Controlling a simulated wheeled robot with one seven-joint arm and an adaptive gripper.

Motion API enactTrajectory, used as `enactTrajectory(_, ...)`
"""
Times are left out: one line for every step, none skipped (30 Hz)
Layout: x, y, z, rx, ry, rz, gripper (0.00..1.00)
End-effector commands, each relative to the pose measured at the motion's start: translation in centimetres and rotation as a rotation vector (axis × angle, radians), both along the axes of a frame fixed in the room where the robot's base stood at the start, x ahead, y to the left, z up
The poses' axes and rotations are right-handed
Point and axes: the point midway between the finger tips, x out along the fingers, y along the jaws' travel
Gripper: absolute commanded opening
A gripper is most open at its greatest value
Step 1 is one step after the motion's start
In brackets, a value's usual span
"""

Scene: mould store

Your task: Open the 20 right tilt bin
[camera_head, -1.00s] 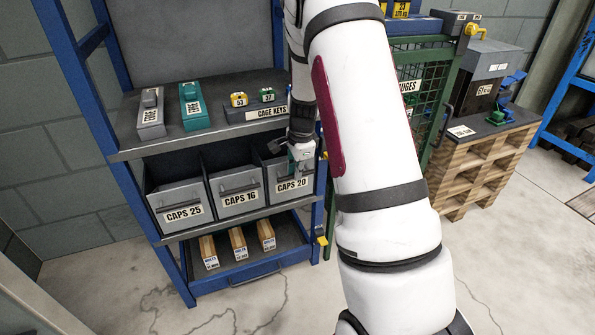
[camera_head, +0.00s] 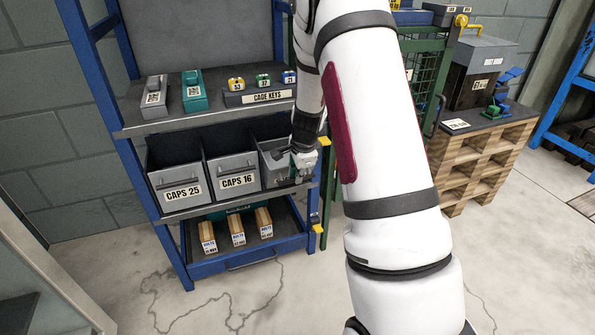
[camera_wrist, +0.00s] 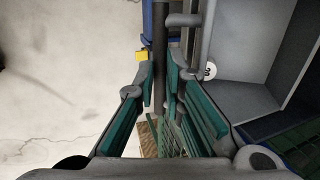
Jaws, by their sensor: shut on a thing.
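The CAPS 20 tilt bin (camera_head: 273,166) is the rightmost of three grey bins on the rack's middle shelf in the head view. Its front and label are mostly covered by my gripper (camera_head: 302,176). In the wrist view my gripper (camera_wrist: 162,95) has its teal-padded fingers close together around a dark bar (camera_wrist: 160,45), apparently the bin's handle. A grey open interior (camera_wrist: 245,85) lies to the right of the fingers, beside a partly hidden round white mark. How far the bin is tilted cannot be told clearly.
The CAPS 16 bin (camera_head: 237,181) and CAPS 25 bin (camera_head: 181,190) stand left of it. The upper shelf (camera_head: 150,127) is close above, the lower tray (camera_head: 230,268) below. A blue rack post and green mesh cage (camera_head: 424,70) are at right. The floor in front is clear.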

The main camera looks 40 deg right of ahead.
Motion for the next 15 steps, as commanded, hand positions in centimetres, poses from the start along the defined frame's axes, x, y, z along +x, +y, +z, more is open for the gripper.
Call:
enactTrajectory(-0.14, 0.07, -0.43, 0.002, 0.002, -0.001, 0.0)
enactTrajectory(-0.19, 0.09, -0.58, 0.001, 0.002, 0.0, 0.0)
enactTrajectory(-0.25, 0.11, -0.81, 0.001, 0.002, 0.0, 0.0)
enactTrajectory(-0.29, 0.13, -0.97, 0.001, 0.002, 0.0, 0.0)
enactTrajectory(-0.32, 0.13, -1.12, 0.002, 0.002, -0.001, 0.0)
enactTrajectory(-0.29, 0.12, -1.1, 0.001, 0.001, -0.001, 0.03)
enactTrajectory(-0.27, 0.12, -1.04, 0.001, 0.001, 0.0, 0.1)
enactTrajectory(-0.26, 0.12, -1.01, 0.001, 0.001, 0.0, 0.16)
enactTrajectory(-0.25, 0.11, -0.99, 0.001, 0.0, 0.0, 0.26)
enactTrajectory(-0.25, 0.11, -0.98, 0.001, 0.0, 0.0, 0.32)
enactTrajectory(-0.24, 0.1, -0.98, 0.001, 0.0, 0.0, 0.32)
enactTrajectory(-0.25, 0.1, -0.99, 0.001, 0.0, 0.0, 0.32)
enactTrajectory(-0.25, 0.1, -0.99, 0.001, 0.0, 0.0, 0.32)
enactTrajectory(-0.24, 0.1, -0.98, 0.001, 0.0, 0.0, 0.32)
enactTrajectory(-0.24, 0.1, -0.97, 0.001, 0.0, 0.0, 0.32)
